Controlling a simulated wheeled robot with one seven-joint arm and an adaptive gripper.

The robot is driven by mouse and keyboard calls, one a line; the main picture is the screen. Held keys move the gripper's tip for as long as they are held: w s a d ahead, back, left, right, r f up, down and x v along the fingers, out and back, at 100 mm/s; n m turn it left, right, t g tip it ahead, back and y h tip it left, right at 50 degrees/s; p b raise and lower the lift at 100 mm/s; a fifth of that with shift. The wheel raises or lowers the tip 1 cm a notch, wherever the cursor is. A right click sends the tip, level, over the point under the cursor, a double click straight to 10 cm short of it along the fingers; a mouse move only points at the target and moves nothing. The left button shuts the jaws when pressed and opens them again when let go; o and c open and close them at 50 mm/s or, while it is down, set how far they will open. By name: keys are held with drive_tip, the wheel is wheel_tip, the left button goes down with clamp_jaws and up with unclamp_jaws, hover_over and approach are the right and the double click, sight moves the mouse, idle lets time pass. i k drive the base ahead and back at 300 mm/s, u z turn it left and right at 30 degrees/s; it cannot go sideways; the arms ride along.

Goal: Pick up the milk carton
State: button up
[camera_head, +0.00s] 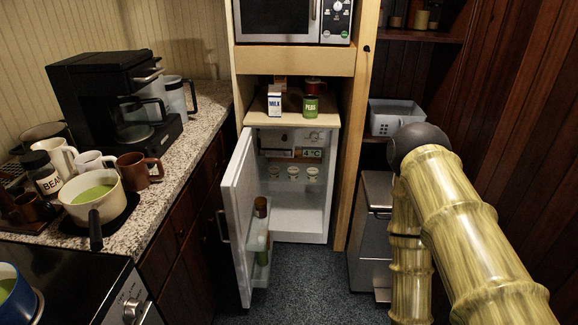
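The milk carton (274,105) is a small white carton with a dark blue "MILK" label. It stands upright on the wooden shelf (258,118) above the small open fridge, near the shelf's front. A green can labelled "PEAS" (310,107) stands to its right with a gap between. My arm shows at the right with its elbow bent and its links running down past the bottom of the picture. My gripper is not in view, and no part of my arm touches the carton.
The fridge door (242,212) stands open to the left. A red mug (315,86) sits behind the peas can, below a microwave (277,17). A counter (187,165) with a coffee machine (112,97) lines the left. Floor (300,275) before the fridge is clear.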

sight(275, 95)
drive_tip(key=u, duration=0.5)
drive_tip(key=k, duration=0.55)
drive_tip(key=z, duration=0.5)
drive_tip(key=i, duration=0.85)
drive_tip(key=z, duration=0.65)
drive_tip(key=i, duration=1)
drive_tip(key=u, duration=0.95)
drive_tip(key=i, duration=0.65)
drive_tip(key=u, duration=0.8)
